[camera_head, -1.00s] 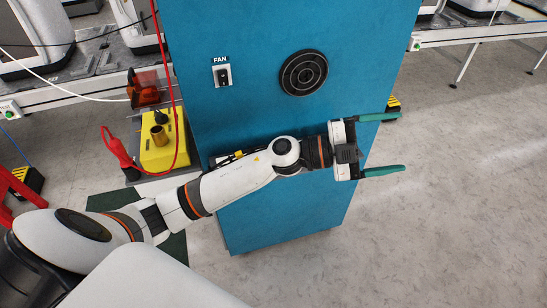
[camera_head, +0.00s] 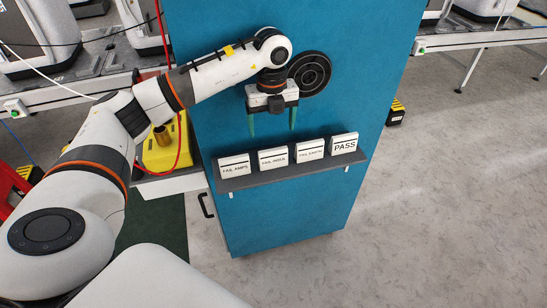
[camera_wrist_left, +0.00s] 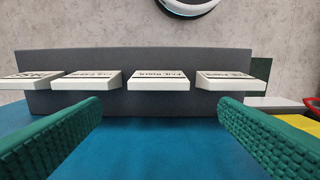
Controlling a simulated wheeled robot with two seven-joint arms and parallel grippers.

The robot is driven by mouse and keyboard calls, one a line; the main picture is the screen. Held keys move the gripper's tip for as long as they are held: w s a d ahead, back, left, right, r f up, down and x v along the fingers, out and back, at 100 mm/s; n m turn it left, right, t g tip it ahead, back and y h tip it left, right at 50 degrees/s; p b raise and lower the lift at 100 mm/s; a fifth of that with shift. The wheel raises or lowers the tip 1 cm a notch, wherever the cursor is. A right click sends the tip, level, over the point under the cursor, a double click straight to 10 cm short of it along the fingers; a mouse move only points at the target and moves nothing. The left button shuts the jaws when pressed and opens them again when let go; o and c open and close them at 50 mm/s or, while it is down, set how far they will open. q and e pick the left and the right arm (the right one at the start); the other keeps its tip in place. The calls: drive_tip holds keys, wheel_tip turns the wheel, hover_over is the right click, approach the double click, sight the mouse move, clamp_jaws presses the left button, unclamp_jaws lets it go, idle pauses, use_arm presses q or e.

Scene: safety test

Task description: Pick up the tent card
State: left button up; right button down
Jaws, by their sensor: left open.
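Several white tent cards stand in a row on a narrow grey shelf (camera_head: 290,172) on the blue cabinet's face. From left to right they read FAIL AMPS (camera_head: 234,166), what looks like FAIL INSUL (camera_head: 273,158), FAIL EARTH (camera_head: 310,150) and PASS (camera_head: 345,143). My left gripper (camera_head: 272,132) is open and empty, its green fingers pointing down just above the middle cards. In the left wrist view the cards, one of them in the middle (camera_wrist_left: 158,80), show beyond and between the open fingers (camera_wrist_left: 155,140), apart from them. My right gripper is not in view.
The blue cabinet (camera_head: 285,215) has a round dark vent (camera_head: 316,72) beside my left wrist. A yellow box (camera_head: 160,150) with a red cable stands left of the cabinet, partly behind my arm.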

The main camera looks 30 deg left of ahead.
sight(273, 149)
use_arm(q)
drive_tip(key=f, duration=0.3)
drive_tip(key=f+p, duration=0.1)
drive_tip(key=f, duration=0.5)
drive_tip(key=shift+s+d+f, duration=0.1)
drive_tip(key=shift+d+f, duration=0.15)
drive_tip(key=shift+c, duration=0.2)
drive_tip(key=c, duration=0.7)
